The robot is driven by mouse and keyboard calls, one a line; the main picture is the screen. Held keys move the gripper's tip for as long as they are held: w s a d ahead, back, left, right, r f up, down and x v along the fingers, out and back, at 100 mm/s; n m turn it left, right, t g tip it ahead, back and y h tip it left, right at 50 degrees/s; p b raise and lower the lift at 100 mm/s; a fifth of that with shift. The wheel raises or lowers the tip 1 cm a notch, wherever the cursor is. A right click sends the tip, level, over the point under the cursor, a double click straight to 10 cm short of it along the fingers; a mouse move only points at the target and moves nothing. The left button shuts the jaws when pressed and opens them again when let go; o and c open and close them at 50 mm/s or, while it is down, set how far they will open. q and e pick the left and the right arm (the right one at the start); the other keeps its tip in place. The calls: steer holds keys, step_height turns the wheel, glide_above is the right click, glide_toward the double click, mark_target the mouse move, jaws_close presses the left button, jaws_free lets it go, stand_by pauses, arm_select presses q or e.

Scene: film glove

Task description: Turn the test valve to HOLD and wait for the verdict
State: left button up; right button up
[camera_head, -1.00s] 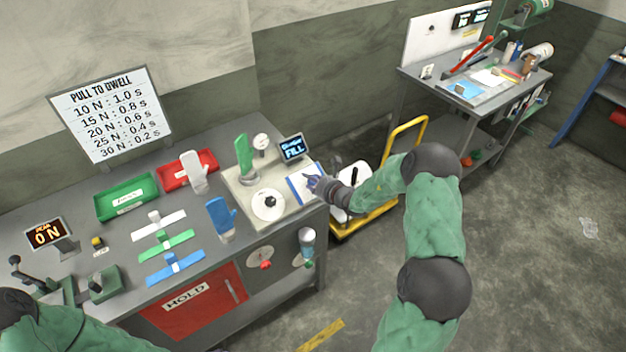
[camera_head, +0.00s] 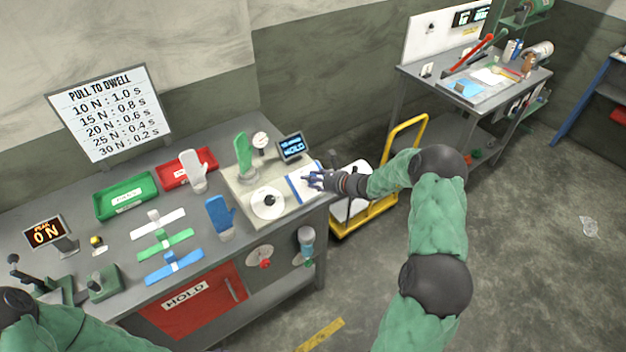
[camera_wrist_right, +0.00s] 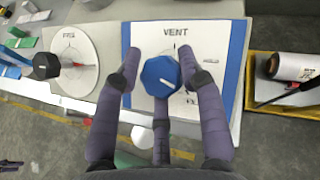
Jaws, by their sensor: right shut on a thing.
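The test valve is a blue octagonal knob (camera_wrist_right: 160,76) on a white plate with blue side bands (camera_wrist_right: 236,70). VENT is printed above it; the smaller labels are too small to read surely. A white line on the knob points to the lower right in the wrist view. My right gripper (camera_wrist_right: 163,80) has its fingers closed around the knob; in the head view it (camera_head: 312,181) hides most of the valve. The small display (camera_head: 291,148) behind the plate shows HOLD in its lower line. A green glove (camera_head: 243,155) stands upright on the test station. My left gripper is out of view.
A white round dial with a black knob (camera_head: 267,203) sits left of the valve plate. Blue (camera_head: 220,217) and white (camera_head: 193,171) gloves stand nearby. Green (camera_head: 126,195) and red (camera_head: 187,167) trays lie at the back. A yellow trolley (camera_head: 378,218) stands right of the bench.

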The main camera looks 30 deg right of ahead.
steer(key=n, duration=0.1)
steer(key=n+g+y, duration=0.1)
steer(key=n, duration=0.1)
steer(key=r+n+g+y, duration=0.1)
steer(key=n, duration=0.1)
steer(key=shift+w+d+r, duration=0.1)
steer(key=shift+w+d, duration=0.05)
steer(key=shift+w, duration=0.2)
steer(key=shift+n+g+y, duration=0.5)
steer(key=shift+n+g, duration=0.7)
steer(key=shift+n, duration=0.8)
steer(key=o, duration=1.1)
steer(key=shift+n, duration=0.3)
steer(key=shift+a, duration=0.3)
steer(key=shift+s+f, duration=0.1)
steer(key=shift+f, duration=0.1)
steer(key=shift+s+f, duration=0.1)
steer(key=shift+f, duration=0.05)
steer(key=v, duration=1.2)
steer(key=shift+w+d, duration=0.1)
steer(key=shift+w, duration=0.1)
